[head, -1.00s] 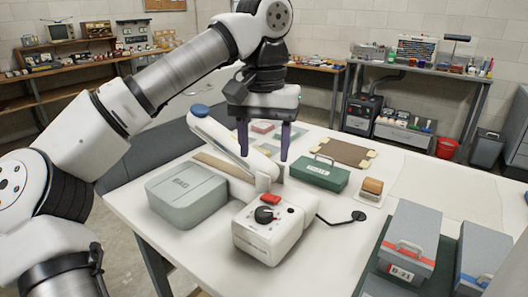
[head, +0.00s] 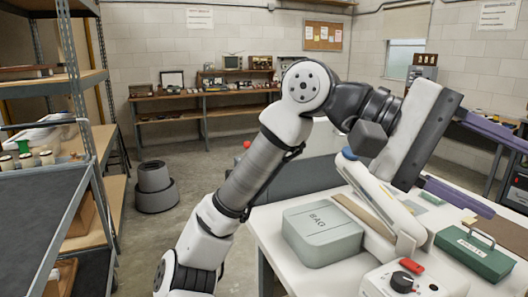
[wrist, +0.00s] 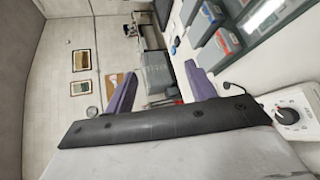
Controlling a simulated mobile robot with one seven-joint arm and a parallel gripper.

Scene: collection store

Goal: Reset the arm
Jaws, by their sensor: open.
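My gripper (head: 468,162) is at the right of the head view, turned sideways with its two purple fingers pointing right. The fingers are wide apart with nothing between them. My arm rises from the bottom of the head view, bends at the top and reaches right, above the white table (head: 262,215). In the wrist view, the gripper (wrist: 162,92) shows two spread purple fingers with the room's wall and the table's far side beyond them.
On the table are a grey-green box (head: 322,235), a white device with a black knob (head: 402,282) and a green case (head: 475,250). A white lever-like arm (head: 385,200) stands close below my gripper. Shelves (head: 85,75) stand at left; open floor (head: 150,240) lies between.

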